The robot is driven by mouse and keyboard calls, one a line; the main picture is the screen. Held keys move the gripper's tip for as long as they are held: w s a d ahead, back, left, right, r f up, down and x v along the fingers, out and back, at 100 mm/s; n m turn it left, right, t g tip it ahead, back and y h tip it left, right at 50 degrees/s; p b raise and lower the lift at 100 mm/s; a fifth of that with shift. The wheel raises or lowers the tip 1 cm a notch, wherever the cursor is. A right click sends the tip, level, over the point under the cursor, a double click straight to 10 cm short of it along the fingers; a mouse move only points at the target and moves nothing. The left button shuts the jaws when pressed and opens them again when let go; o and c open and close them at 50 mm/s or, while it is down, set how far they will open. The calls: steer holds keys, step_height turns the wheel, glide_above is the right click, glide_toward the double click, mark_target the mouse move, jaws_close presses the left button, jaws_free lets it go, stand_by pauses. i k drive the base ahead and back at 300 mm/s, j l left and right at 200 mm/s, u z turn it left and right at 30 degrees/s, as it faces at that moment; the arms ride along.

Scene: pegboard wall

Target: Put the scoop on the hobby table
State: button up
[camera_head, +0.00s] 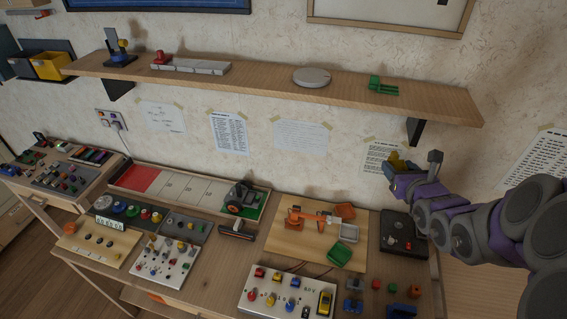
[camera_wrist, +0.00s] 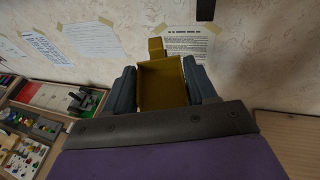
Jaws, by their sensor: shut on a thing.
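The yellow scoop (camera_head: 398,162) is held in the air in front of the wall, above the right end of the hobby table and below the shelf. In the wrist view the scoop (camera_wrist: 162,84) shows as an open yellow tray with a small block at its far end. My gripper (camera_head: 413,166) is shut on it, one grey finger on each side. The hobby table (camera_head: 205,272) runs along the wall below, crowded with boards and small parts.
The wooden shelf (camera_head: 270,84) hangs above, holding a grey disc (camera_head: 312,77) and a green piece (camera_head: 382,85). Below my gripper are a dark box (camera_head: 402,232) and a wooden board with an orange toy arm (camera_head: 308,216). Bare table strips lie between the boards.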

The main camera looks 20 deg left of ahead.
mark_target(221, 273)
steer(key=k+j, duration=0.15)
steer(key=j, duration=0.3)
steer(key=k+j+z, duration=0.15)
steer(key=j, duration=0.25)
steer(key=k+j, duration=0.1)
steer(key=j, duration=0.35)
steer(key=k+j+z, duration=0.15)
steer(key=j, duration=0.25)
steer(key=k+j, duration=0.15)
steer(key=j, duration=0.25)
steer(key=k+j+z, duration=0.15)
steer(key=j, duration=0.25)
steer(key=k+j, duration=0.25)
steer(key=j, duration=0.15)
steer(key=k+j+z, duration=0.15)
steer(key=j, duration=0.2)
